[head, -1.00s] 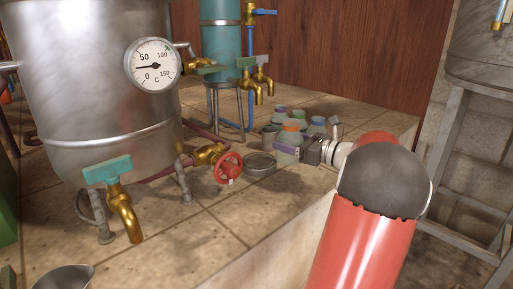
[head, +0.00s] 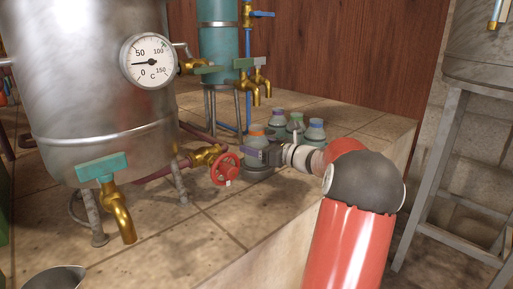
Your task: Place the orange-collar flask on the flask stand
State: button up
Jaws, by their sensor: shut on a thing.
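The orange-collar flask (head: 256,134) is a grey-glass flask, upright, with a purple patch on its side. My gripper (head: 263,154) comes in from the right and is shut on its body. The flask stand (head: 258,173) is a low, dark round ring on the tiled top. The flask is directly above it in the head view, its lower end at the stand's opening. I cannot tell whether the flask rests on the stand or hangs just over it. The gripper hides part of the flask's right side.
Three other flasks, with purple (head: 278,113), green (head: 295,121) and blue (head: 316,126) collars, stand close behind my gripper. A red valve wheel (head: 226,170) is just left of the stand. The steel still (head: 100,90) fills the left. Bare tiles lie in front.

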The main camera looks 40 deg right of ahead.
jog(key=o, duration=1)
jog(key=shift+f, duration=0.1)
jog(key=shift+o, duration=0.2)
jog(key=shift+s+r, duration=0.1)
jog(key=shift+r, duration=0.1)
jog(key=p+v, duration=0.1)
jog(key=v, duration=1.1)
jog(key=shift+d+f, duration=0.1)
